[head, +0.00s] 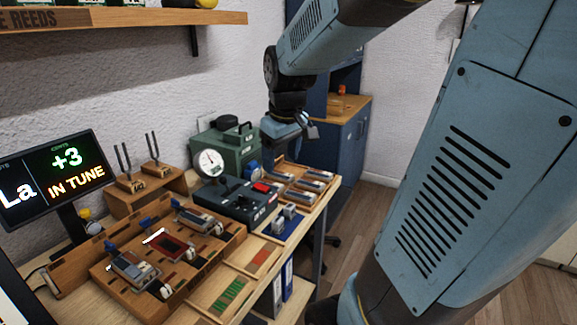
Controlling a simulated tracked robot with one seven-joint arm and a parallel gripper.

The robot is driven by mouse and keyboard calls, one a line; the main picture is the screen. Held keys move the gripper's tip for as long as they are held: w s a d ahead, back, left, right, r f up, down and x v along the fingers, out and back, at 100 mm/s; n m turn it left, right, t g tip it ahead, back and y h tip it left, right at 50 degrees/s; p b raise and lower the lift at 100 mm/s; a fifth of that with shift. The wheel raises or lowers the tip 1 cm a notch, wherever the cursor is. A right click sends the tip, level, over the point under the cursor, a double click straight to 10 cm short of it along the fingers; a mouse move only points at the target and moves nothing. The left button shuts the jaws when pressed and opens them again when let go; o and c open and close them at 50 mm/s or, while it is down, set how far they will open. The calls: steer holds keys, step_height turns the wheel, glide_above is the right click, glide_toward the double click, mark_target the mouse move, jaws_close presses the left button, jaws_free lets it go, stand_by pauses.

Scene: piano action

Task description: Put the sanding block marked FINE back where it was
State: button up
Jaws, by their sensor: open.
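My gripper (290,138) is open above the far right end of the bench, and I see nothing held in it. Below it is a wooden tray (330,186) with several grey-topped blocks (309,184) in it. Two small grey pieces (284,217) stand on a blue mat (291,229) nearer the camera. I cannot read a FINE mark on any of these, so I cannot tell which is the FINE sanding block. Part of the tray's far end is hidden by my gripper and the equipment beside it.
A dark device with a red part (238,197) and a round gauge (209,162) stand left of the tray. A green case (238,140) is behind. A wooden rack (215,245) with reed assemblies fills the front left. A blue cabinet (349,140) stands beyond the bench.

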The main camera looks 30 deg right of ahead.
steer(key=s+a+r+m+t, duration=0.1)
steer(key=s+a+r, duration=0.1)
steer(key=s, duration=0.4)
steer(key=s+a+r+m+t, duration=0.1)
steer(key=s+a+r+m, duration=0.1)
steer(key=s, duration=0.4)
steer(key=shift+s+a+t, duration=0.2)
steer(key=shift+a+t, duration=0.1)
steer(key=shift+c, duration=0.5)
stand_by(1.1)
